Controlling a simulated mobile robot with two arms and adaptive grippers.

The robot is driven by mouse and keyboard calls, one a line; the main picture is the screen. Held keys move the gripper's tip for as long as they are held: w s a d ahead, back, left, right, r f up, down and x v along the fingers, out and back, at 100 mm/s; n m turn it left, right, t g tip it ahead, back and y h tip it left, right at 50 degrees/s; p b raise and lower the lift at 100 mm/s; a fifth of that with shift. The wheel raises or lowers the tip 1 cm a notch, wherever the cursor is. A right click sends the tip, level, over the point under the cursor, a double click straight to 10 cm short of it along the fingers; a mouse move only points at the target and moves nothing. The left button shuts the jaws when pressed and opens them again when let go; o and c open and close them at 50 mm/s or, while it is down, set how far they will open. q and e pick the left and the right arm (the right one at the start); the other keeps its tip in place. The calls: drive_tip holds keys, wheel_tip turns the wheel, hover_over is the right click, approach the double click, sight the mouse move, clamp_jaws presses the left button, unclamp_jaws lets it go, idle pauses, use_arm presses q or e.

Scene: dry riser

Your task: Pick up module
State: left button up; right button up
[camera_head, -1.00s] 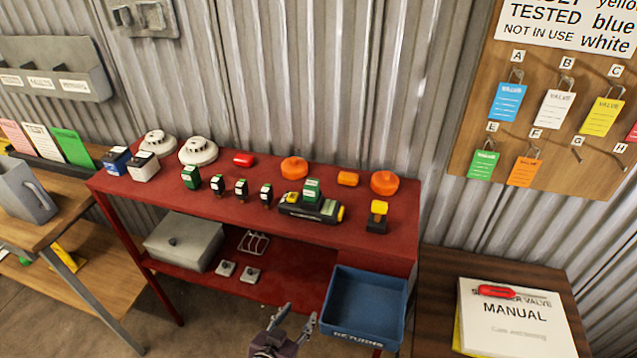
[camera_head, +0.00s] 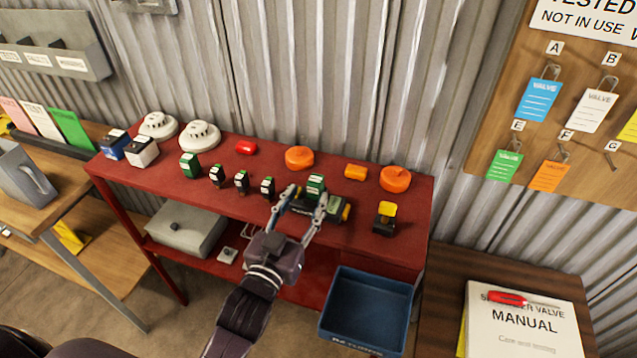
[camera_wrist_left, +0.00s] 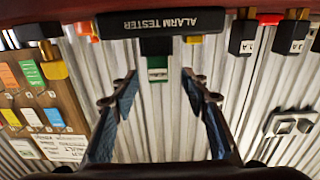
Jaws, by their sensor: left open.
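A green module (camera_head: 316,182) is seated upright in the black alarm tester (camera_head: 333,210) on the red shelf's top. In the left wrist view the module (camera_wrist_left: 157,68) shows between the fingertips, against the alarm tester (camera_wrist_left: 160,22). My left gripper (camera_head: 306,194) is open and empty, its fingers pointing at the tester with one on each side of the module. I cannot tell whether they touch it. The fingers hide part of the tester. Other small modules (camera_head: 242,181) stand in a row to the left. My right gripper is not in view.
The red shelf (camera_head: 400,245) also holds white detectors (camera_head: 199,136), orange domes (camera_head: 299,157) and a yellow-topped black device (camera_head: 386,216). A blue returns bin (camera_head: 368,308) sits below at the front right. A manual (camera_head: 528,330) lies on the right-hand table.

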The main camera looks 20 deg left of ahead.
sight(312, 188)
use_arm(q)
drive_tip(key=shift+w+r, duration=0.25)
drive_tip(key=shift+w, duration=0.05)
drive_tip(key=w, duration=0.1)
drive_tip(key=w+p, duration=0.1)
drive_tip(key=p, duration=0.1)
drive_tip(key=shift+w+d+r, duration=0.1)
drive_tip(key=shift+w+d, duration=0.15)
drive_tip(key=shift+w, duration=0.15)
drive_tip(key=shift+w+f, duration=0.2)
drive_tip(key=shift+w, duration=0.85)
drive_tip(key=shift+w+f, duration=0.1)
drive_tip(key=shift+w, duration=0.05)
drive_tip(key=shift+c, duration=0.6)
drive_tip(key=c, duration=1)
clamp_jaws()
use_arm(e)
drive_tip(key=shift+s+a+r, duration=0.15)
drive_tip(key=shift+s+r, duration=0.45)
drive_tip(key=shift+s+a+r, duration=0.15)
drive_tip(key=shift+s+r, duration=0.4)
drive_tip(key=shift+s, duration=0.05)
